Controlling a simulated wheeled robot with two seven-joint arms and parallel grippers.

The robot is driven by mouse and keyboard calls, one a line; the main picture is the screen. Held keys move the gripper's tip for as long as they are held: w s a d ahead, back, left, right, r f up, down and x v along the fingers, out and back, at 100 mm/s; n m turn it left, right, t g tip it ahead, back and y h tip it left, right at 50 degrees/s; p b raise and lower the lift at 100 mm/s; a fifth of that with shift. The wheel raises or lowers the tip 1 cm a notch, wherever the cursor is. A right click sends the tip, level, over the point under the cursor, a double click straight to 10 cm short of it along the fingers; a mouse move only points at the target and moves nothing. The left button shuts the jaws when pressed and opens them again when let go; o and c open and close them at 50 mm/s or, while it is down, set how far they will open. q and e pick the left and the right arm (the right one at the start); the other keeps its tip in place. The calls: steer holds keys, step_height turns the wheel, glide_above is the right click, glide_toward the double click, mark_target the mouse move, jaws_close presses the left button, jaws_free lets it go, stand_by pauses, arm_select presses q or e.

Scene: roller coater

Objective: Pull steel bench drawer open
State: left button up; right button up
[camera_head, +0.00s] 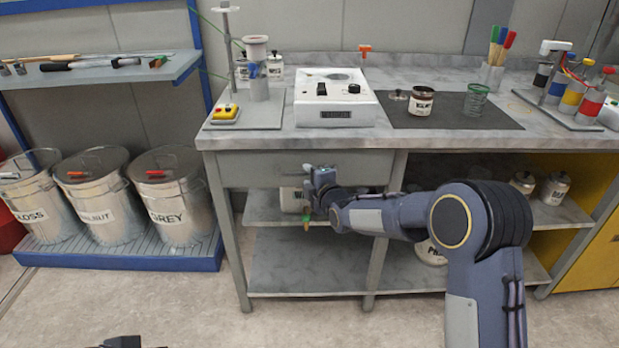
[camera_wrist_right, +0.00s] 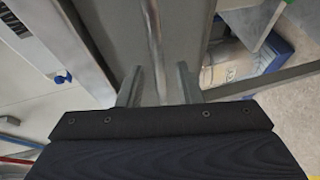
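The steel bench drawer (camera_head: 255,169) is the grey front under the left part of the bench top, and it looks closed. My right gripper (camera_head: 308,170) is at the right part of the drawer front and hides some of it. In the right wrist view, the drawer's bar handle (camera_wrist_right: 154,40) runs between the two fingers of my right gripper (camera_wrist_right: 157,86). The fingers stand apart, with a visible gap on each side of the bar. A dark part at the bottom edge of the head view may be my left gripper (camera_head: 124,342); its fingers cannot be made out.
The bench top (camera_head: 420,62) carries a white device (camera_head: 338,98), jars and a stand. Open shelves (camera_head: 300,262) lie below the drawer. Metal buckets (camera_head: 172,195) stand on a blue rack at the left. The floor (camera_head: 240,325) before the bench is clear.

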steer(key=shift+c, duration=0.2)
jaws_close()
